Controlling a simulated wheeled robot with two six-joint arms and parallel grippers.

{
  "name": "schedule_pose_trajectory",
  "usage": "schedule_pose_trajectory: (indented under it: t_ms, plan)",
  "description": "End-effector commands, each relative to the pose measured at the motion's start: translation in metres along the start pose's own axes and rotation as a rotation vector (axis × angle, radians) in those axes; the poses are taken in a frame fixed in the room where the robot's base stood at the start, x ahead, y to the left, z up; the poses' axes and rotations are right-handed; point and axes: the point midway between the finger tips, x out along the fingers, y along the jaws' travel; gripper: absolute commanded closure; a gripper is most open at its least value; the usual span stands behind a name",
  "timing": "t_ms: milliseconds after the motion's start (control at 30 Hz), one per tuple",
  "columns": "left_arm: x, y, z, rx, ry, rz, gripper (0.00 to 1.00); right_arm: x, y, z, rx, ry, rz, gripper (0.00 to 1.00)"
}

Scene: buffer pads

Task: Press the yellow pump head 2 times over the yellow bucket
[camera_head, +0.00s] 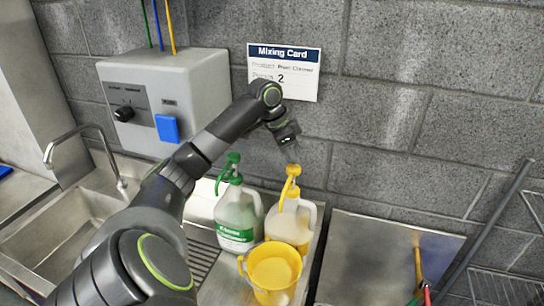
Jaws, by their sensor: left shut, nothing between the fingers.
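The yellow pump head (290,183) sits on top of a whitish jug (292,222) with pale yellow contents. The yellow bucket (272,274) stands in front of this jug, below the pump. My left gripper (291,155) is shut and empty, pointing down just above the yellow pump head. I cannot tell whether its tips touch the pump. A second jug with green label (238,218) and green pump head (229,172) stands to the left. My right gripper is not in view.
A mixing card (284,72) on the block wall shows the number 2. A grey dispenser box (165,95) with a blue button hangs at left above the sink (50,225). A metal surface (385,262) with handled tools lies at right.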

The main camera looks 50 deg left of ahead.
Motion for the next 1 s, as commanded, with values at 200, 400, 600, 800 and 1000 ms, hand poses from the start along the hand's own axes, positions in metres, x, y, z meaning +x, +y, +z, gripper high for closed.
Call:
schedule_pose_trajectory:
  t_ms: [200, 400, 600, 800, 1000]
  plan:
    - [-0.017, 0.0, -0.008, 0.002, 0.003, -0.001, 1.0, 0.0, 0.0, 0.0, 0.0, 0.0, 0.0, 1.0]
    - [-0.035, -0.001, -0.015, 0.0, 0.002, -0.002, 1.0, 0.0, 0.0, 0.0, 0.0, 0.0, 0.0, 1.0]
    - [-0.045, 0.0, -0.019, 0.0, 0.001, 0.0, 1.0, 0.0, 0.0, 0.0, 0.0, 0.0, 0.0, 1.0]
    - [-0.045, 0.0, -0.019, 0.0, 0.0, 0.0, 1.0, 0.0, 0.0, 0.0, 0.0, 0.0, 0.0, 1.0]
    - [-0.045, 0.0, -0.019, 0.0, 0.0, 0.0, 1.0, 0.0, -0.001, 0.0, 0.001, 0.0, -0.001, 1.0]
